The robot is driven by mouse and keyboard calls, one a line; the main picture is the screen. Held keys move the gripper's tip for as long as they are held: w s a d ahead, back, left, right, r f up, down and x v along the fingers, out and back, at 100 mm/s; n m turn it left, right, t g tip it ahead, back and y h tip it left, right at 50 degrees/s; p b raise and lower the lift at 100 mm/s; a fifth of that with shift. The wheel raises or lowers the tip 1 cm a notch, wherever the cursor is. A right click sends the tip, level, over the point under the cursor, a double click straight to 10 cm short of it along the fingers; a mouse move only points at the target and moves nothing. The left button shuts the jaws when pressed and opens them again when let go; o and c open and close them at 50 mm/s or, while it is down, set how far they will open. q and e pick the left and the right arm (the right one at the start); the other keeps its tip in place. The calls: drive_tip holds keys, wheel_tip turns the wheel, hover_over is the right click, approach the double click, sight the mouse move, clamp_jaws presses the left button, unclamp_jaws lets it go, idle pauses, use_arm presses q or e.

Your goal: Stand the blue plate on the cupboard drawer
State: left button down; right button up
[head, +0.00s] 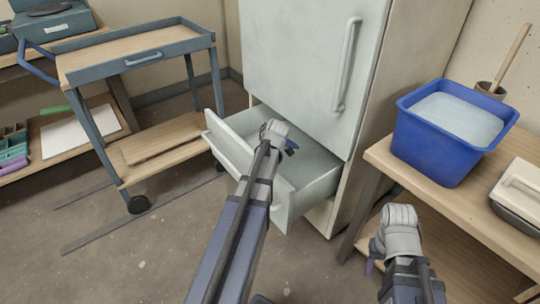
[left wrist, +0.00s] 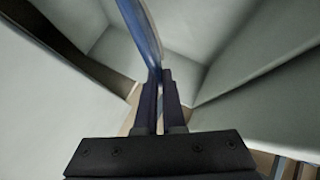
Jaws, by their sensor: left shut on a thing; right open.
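The pale grey-green cupboard (head: 300,50) has its bottom drawer (head: 318,187) pulled open. My left gripper (head: 290,148) is over the drawer's inside, mostly hidden behind its own wrist in the head view. In the left wrist view, the left gripper (left wrist: 160,85) is shut on the blue plate (left wrist: 140,28), which shows nearly edge-on beyond the fingertips, among pale drawer walls (left wrist: 245,55). I cannot tell if the plate touches the drawer floor. My right gripper (head: 372,257) is open, low beside the wooden table and partly hidden by its wrist.
A blue bucket (head: 432,150) of pale glaze stands on the wooden table (head: 450,205) at right, near a lidded grey box (head: 518,190) and a pot with a stick (head: 490,88). A blue-framed trolley (head: 135,55) stands left of the drawer. The floor (head: 130,265) at front left is mostly clear.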

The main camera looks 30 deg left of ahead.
use_arm(q)
wheel_tip(320, 180, down, 6)
drive_tip(key=b, duration=0.5)
use_arm(e)
wheel_tip(320, 180, down, 6)
use_arm(q)
drive_tip(key=shift+f, duration=0.2)
use_arm(e)
drive_tip(key=shift+f, duration=0.15)
use_arm(q)
drive_tip(key=shift+f+b, duration=0.5)
drive_tip(key=shift+b, duration=0.1)
use_arm(e)
drive_tip(key=shift+f, duration=0.55)
use_arm(q)
drive_tip(key=c, duration=1)
unclamp_jaws()
drive_tip(key=shift+r, duration=0.1)
use_arm(e)
drive_tip(key=shift+r, duration=0.1)
use_arm(q)
drive_tip(key=p+v, duration=0.4)
drive_tip(key=v, duration=0.2)
drive_tip(key=p+v, duration=0.5)
drive_tip(key=v, duration=0.1)
drive_tip(key=shift+r, duration=0.5)
use_arm(e)
wheel_tip(320, 180, up, 9)
